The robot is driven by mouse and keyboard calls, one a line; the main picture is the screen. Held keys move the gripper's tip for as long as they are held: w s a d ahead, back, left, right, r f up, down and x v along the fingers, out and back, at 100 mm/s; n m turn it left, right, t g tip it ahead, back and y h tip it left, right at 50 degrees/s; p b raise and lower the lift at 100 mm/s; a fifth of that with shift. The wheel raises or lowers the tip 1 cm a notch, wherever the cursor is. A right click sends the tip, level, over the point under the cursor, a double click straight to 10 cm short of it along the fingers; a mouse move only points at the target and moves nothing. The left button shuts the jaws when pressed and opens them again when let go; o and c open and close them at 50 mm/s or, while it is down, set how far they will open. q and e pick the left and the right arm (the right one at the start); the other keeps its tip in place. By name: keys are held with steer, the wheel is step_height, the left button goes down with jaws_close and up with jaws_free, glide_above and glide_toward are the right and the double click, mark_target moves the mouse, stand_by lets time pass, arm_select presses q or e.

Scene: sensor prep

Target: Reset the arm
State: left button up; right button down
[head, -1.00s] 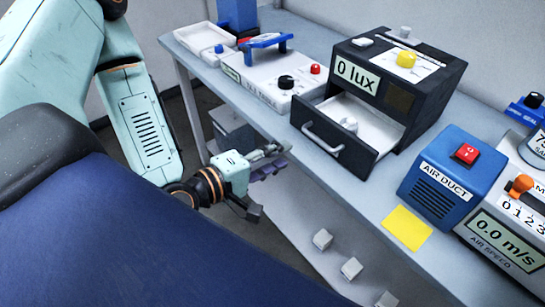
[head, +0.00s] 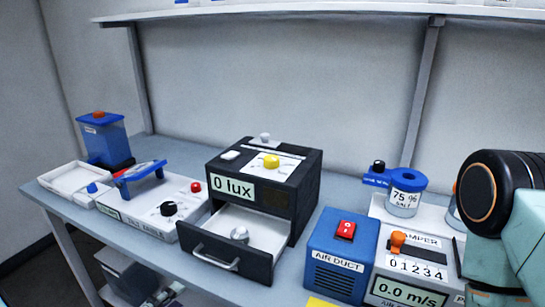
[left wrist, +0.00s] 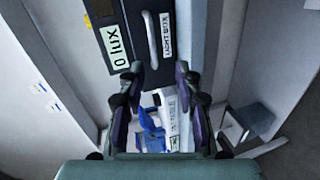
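My left gripper (left wrist: 157,76) shows in the left wrist view with its two dark fingers spread apart. Nothing is held between them. Beyond the fingers are the black light box (left wrist: 112,35) marked 0 lux and a white device with blue parts (left wrist: 152,130). My left gripper is not in the head view. A teal and black link of my arm fills the right edge of the head view, but no right gripper shows there.
The dark light box (head: 262,190) has its drawer (head: 225,258) pulled open with a small round object (head: 239,233) inside. A blue air duct box (head: 340,258), an air speed unit (head: 405,270), a white device with a blue handle (head: 150,200) and a white tray (head: 72,178) stand along the bench.

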arm_select(q)
steer(key=s+f+m+g+y+b, duration=0.5)
steer(key=s+f+m+g, duration=0.7)
steer(key=s+f, duration=0.8)
step_height(320, 180, down, 5)
steer(key=shift+s+a+r+g+b, duration=0.1)
steer(key=shift+s+a+g+b, duration=0.3)
steer(key=shift+g, duration=0.6)
